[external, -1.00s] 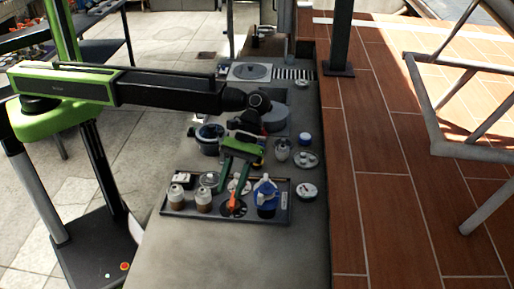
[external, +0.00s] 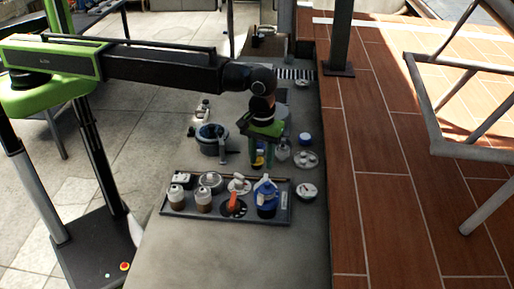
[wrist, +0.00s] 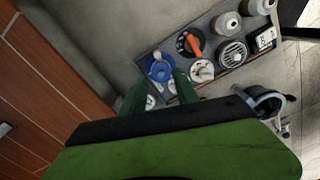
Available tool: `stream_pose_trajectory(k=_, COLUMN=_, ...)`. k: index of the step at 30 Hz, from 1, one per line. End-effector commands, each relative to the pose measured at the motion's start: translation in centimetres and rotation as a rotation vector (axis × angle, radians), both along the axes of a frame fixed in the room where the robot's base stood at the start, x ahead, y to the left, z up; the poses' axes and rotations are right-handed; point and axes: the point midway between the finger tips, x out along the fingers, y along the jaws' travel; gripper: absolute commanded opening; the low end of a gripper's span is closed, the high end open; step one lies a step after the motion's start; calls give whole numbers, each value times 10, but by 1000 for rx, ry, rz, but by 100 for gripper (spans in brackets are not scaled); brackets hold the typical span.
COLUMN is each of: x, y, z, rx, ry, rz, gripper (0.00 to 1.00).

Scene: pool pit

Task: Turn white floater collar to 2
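A white round piece with a raised top, likely the floater with its collar (external: 239,184), sits on the grey tray (external: 181,214) between a clear-lidded round piece and a blue jug. It also shows as a white disc with small dark marks in the wrist view (wrist: 201,70), right of the fingers. The collar's numbers are too small to read. My gripper (external: 260,158) points down behind the tray, apart from the floater. In the wrist view, my gripper (wrist: 160,88) has its two green fingers apart, with nothing clearly held.
The blue jug (external: 267,197) and a dial with an orange handle (external: 233,204) crowd the floater. Two brown-and-white bottles (external: 203,200) stand left. A round gauge (external: 307,191) lies right of the tray. A pot (external: 211,140) and white dish (external: 306,160) stand behind. The counter in front is clear.

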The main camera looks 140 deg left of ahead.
Motion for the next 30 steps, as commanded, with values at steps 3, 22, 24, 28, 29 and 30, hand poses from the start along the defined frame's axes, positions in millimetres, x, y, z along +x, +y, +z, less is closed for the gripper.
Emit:
stream_pose_trajectory(k=3, x=8, y=-7, z=39, rx=19, ry=12, rz=-18, gripper=36)
stream_pose_trajectory(k=22, x=11, y=-14, z=-10, rx=15, ry=10, rz=-26, gripper=36)
stream_pose_trajectory(k=24, x=11, y=-14, z=-25, rx=14, ry=10, rz=-26, gripper=36)
stream_pose_trajectory(k=28, x=11, y=-14, z=-51, rx=14, ry=10, rz=-26, gripper=36)
stream_pose_trajectory(k=29, x=11, y=-14, z=-58, rx=14, ry=10, rz=-26, gripper=36)
stream_pose_trajectory(k=30, x=11, y=-14, z=-66, rx=14, ry=10, rz=-26, gripper=36)
